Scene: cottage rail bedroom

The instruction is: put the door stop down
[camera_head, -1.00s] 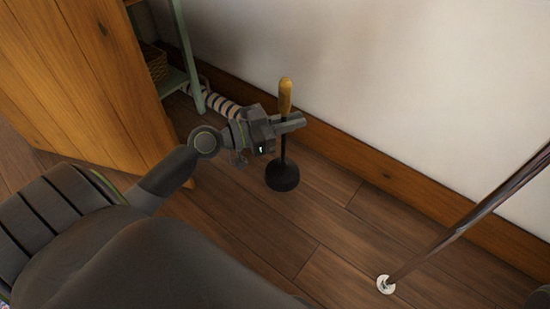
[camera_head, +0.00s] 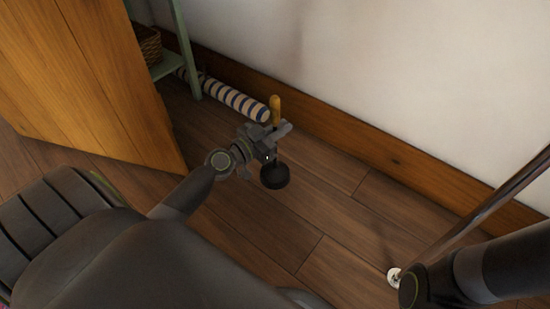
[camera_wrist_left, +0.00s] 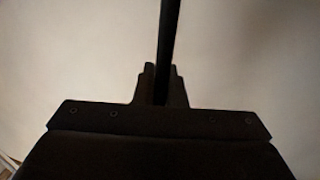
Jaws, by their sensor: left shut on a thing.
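The door stop (camera_head: 275,177) has a wooden handle, a thin dark stem and a round black base. My left gripper (camera_head: 271,142) is shut on its stem, just below the handle. The door stop looks roughly upright, with its base low over the floorboards. I cannot tell whether the base touches the floor. In the left wrist view, the dark stem (camera_wrist_left: 168,45) runs up from between the fingers against a pale wall. My right gripper is not in view; only part of my right arm shows at the lower right.
A striped roll (camera_head: 235,98) lies along the skirting board behind the door stop. A wooden panel (camera_head: 85,75) stands at left, near a green shelf stand (camera_head: 187,55). A slim pole (camera_head: 490,203) leans at right. Floorboards (camera_head: 330,210) in between are clear.

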